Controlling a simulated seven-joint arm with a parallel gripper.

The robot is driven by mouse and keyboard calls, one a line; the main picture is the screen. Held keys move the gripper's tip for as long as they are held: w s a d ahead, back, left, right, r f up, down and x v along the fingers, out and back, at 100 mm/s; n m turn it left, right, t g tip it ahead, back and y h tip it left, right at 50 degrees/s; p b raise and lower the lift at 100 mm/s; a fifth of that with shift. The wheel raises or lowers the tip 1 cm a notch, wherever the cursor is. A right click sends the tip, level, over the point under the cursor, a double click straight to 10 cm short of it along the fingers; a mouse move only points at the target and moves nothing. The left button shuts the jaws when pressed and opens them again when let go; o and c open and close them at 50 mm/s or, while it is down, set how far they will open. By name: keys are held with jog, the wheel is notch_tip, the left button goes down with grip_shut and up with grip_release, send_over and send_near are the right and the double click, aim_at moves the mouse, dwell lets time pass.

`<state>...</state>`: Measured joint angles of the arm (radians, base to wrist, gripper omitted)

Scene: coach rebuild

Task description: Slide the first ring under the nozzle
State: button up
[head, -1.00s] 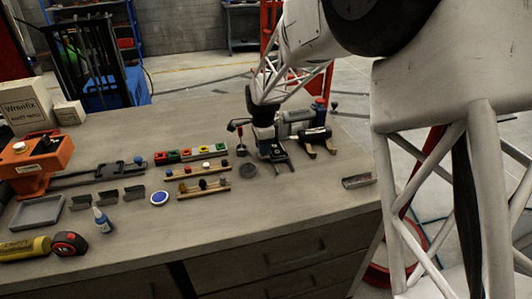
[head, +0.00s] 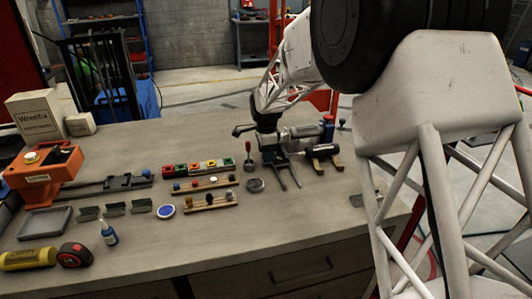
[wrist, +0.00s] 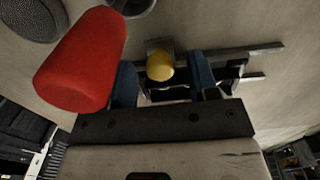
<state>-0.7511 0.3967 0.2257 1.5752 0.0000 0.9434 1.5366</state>
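My gripper (wrist: 162,85) has two blue fingers, spread apart in the wrist view. A yellow ball-shaped knob (wrist: 160,66) shows between them, narrower than the gap, with space on both sides. In the head view my gripper (head: 268,145) is over the dark fixture with two prongs (head: 288,176) at the bench's right; the arm partly hides it. The grey prongs also show in the wrist view (wrist: 262,49). A red handle (head: 247,147) stands just left; it looms large in the wrist view (wrist: 82,60). I cannot clearly identify the first ring or the nozzle.
A dark round disc (head: 255,185) lies in front of the red-handled tool. Coloured blocks (head: 196,168) and wooden racks (head: 205,202) with small parts are to the left. An orange machine (head: 40,178) stands at the far left. The bench's front middle is clear.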

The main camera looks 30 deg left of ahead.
jog(key=shift+r, duration=0.1)
jog(key=shift+r, duration=3.8)
